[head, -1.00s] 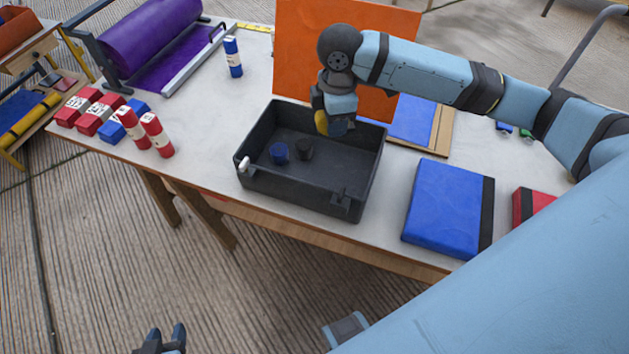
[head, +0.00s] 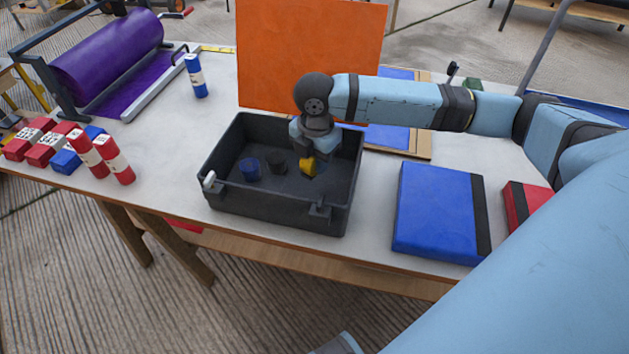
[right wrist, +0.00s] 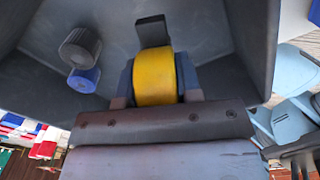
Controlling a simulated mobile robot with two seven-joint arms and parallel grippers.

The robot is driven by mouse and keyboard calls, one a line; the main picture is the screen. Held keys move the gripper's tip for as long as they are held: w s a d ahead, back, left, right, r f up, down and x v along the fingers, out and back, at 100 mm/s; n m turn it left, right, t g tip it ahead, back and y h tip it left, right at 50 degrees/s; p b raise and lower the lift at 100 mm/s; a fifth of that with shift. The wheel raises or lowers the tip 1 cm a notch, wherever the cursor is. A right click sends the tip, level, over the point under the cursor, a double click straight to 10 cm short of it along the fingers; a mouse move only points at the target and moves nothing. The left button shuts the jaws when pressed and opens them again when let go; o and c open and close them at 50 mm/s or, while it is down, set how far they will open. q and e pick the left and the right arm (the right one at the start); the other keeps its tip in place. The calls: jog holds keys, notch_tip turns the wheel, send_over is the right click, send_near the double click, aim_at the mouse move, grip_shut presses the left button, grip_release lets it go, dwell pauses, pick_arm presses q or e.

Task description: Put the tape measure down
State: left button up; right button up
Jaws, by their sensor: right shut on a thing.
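The yellow tape measure (head: 308,166) is low inside the black open crate (head: 225,208), toward its right side. My right gripper (head: 312,158) reaches down into the crate and is shut on the tape measure. In the right wrist view the tape measure (right wrist: 155,78) sits between the fingers, with a dark tab sticking out beyond it. I cannot tell whether it touches the crate floor. My left gripper is not in view.
A blue roll (head: 249,170) and a black roll (head: 276,162) stand in the crate, left of my right gripper. An orange panel (head: 310,45) stands behind the crate. A blue pad (head: 436,212) lies to its right. The table between the crate and the red rolls (head: 113,158) is clear.

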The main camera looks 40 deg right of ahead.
aim_at(315, 189)
notch_tip(315, 189, down, 6)
jog(key=shift+f+b, duration=0.15)
jog(key=shift+b, duration=0.5)
jog(key=shift+f, duration=0.3)
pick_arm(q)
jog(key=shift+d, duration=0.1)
pick_arm(e)
jog(key=o, duration=0.8)
jog(key=shift+f, duration=0.1)
jog(key=shift+o, duration=1.2)
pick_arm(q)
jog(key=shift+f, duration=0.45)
